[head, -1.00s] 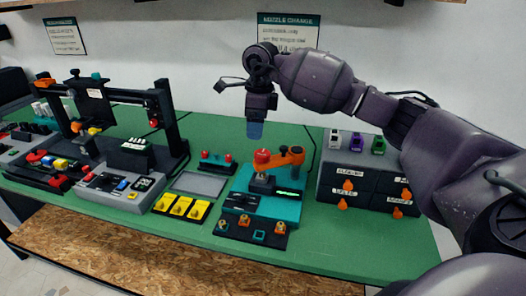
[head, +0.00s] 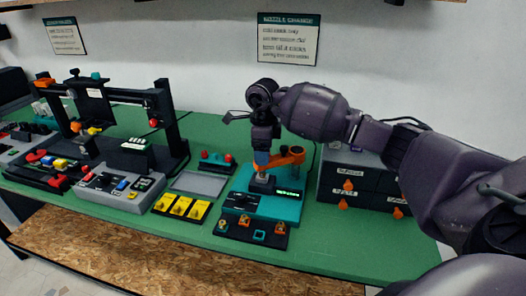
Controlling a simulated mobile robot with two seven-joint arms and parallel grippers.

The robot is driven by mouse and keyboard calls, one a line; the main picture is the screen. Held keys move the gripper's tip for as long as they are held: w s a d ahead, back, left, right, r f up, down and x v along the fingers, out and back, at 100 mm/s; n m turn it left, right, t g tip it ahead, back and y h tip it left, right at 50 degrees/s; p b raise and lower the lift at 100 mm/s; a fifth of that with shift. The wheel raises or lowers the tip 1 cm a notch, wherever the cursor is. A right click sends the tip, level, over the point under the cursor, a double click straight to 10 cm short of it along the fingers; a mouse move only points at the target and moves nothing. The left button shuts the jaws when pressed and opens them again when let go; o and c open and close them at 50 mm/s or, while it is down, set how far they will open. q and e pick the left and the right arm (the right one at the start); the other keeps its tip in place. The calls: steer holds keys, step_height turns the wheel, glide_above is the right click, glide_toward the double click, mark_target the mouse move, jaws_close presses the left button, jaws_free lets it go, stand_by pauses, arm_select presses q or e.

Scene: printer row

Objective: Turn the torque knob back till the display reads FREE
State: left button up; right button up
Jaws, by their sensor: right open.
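The teal torque station (head: 268,206) stands at the front of the bench. Its small display (head: 288,192) is lit green, but the text is too small to read. An orange arm (head: 291,156) with a dark knob on its end sits on top. My right gripper (head: 262,162) is open and points down, its bluish fingertips at the left end of the orange arm. The red knob at that end is hidden behind the fingers. I cannot tell whether the fingers touch it. My left gripper is out of view.
A front row of sockets (head: 250,231) lies before the station. A tray with yellow pieces (head: 183,208) is to its left, with a grey control box (head: 112,188) beyond. A dark drawer unit (head: 350,180) stands to the right, partly behind my arm. The green bench (head: 340,235) is clear at front right.

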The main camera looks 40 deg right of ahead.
steer(key=shift+f, duration=0.2)
steer(key=c, duration=0.9)
